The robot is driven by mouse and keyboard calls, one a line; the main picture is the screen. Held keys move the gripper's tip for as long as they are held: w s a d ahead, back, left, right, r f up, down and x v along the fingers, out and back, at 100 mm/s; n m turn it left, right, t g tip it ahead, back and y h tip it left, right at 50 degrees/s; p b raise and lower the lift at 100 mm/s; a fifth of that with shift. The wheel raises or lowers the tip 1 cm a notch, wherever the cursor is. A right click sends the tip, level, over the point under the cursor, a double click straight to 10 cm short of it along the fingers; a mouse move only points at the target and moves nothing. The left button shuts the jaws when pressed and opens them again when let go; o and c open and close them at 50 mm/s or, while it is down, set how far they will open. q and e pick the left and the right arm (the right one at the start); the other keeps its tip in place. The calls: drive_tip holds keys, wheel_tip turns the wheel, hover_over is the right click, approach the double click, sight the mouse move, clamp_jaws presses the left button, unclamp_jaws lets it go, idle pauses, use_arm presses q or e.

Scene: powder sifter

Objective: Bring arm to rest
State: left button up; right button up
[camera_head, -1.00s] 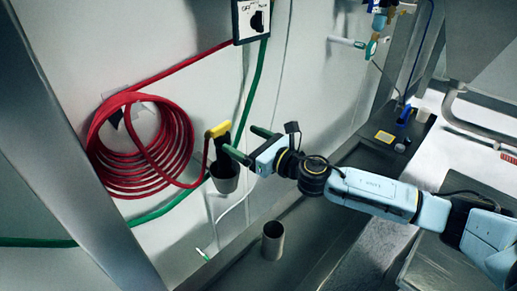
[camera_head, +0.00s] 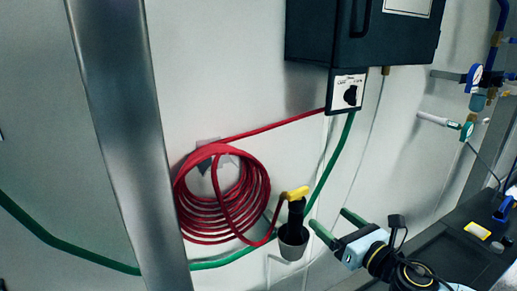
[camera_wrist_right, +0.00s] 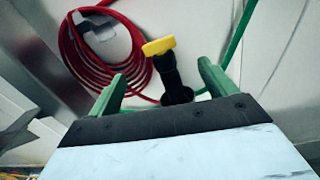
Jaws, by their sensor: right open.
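My right gripper (camera_head: 333,226) is in the lower right of the head view, with its two green fingers apart and nothing between them. In the right wrist view its open fingers (camera_wrist_right: 160,88) point toward the wall. My left gripper is in neither view.
A coiled red hose (camera_head: 222,195) hangs on the wall and runs to a switch box (camera_head: 347,92) under a dark cabinet (camera_head: 362,35). A green hose (camera_head: 75,250) crosses the wall low down. A metal post (camera_head: 118,130) stands at the left. A dark bench (camera_head: 455,250) is at the lower right.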

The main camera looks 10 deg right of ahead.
drive_tip(key=s+a+f+n+g+h, duration=0.15)
drive_tip(key=s+f+n+g, duration=0.35)
drive_tip(key=s+n, duration=0.6)
drive_tip(key=s+f+n+g+h, duration=0.35)
drive_tip(key=s+f+n, duration=0.5)
drive_tip(key=n, duration=0.35)
drive_tip(key=s+f+n+g+h, duration=0.2)
drive_tip(key=s+f+n+g, duration=0.35)
drive_tip(key=s+n, duration=0.55)
wheel_tip(320, 180, down, 29)
drive_tip(key=s+n+b, duration=0.1)
drive_tip(key=b, duration=0.3)
drive_tip(key=s+d+f+g+b, duration=0.1)
drive_tip(key=s+d+f+b, duration=0.1)
drive_tip(key=s+f, duration=1.4)
drive_tip(key=shift+d+f+g+b, duration=0.3)
drive_tip(key=shift+d+f+b, duration=0.05)
drive_tip(key=shift+f+b, duration=0.45)
